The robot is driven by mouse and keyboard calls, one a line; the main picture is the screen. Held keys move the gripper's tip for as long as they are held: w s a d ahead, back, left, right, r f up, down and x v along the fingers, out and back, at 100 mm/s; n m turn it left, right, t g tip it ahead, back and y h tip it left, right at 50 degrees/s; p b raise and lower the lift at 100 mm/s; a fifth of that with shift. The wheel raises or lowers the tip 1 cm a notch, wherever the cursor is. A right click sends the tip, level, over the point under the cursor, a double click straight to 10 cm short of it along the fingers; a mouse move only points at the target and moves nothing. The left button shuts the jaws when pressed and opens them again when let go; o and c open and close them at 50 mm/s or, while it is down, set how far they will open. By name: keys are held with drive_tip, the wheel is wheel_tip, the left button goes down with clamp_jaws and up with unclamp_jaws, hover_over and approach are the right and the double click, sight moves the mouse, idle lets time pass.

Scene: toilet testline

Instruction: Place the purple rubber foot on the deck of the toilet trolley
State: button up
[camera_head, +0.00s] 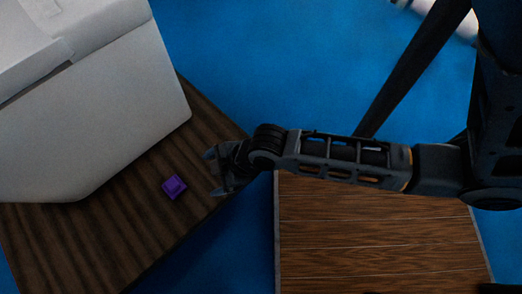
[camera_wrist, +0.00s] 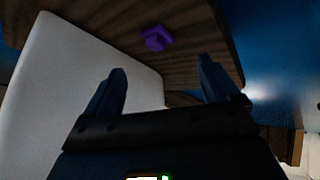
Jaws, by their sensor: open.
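The purple rubber foot (camera_head: 174,187) is a small square piece. It lies on the dark wooden deck (camera_head: 60,245) of the trolley, beside the white toilet (camera_head: 95,110). My gripper (camera_head: 214,172) is to the right of the foot, over the deck's right edge, with its jaws open and empty. In the wrist view the foot (camera_wrist: 156,38) is beyond the two spread fingers (camera_wrist: 163,80), apart from them, and the toilet (camera_wrist: 70,70) fills the left side.
A second, lighter wooden surface (camera_head: 370,240) stands at the lower right under my arm. Blue floor (camera_head: 270,60) shows between and behind the two. The toilet bounds the deck's free strip on the upper left. A white cylindrical object (camera_head: 458,25) is at the top right.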

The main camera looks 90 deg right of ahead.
drive_tip(key=s+a+r+m+t, duration=0.2)
drive_tip(key=s+r, duration=0.3)
drive_tip(key=r, duration=0.6)
drive_tip(key=s+a+r+m+t, duration=0.2)
drive_tip(key=s+a+r+t, duration=0.2)
drive_tip(key=r, duration=0.8)
drive_tip(key=shift+s+a+t+y, duration=0.25)
drive_tip(key=shift+s+t, duration=0.35)
drive_tip(key=shift+s, duration=0.65)
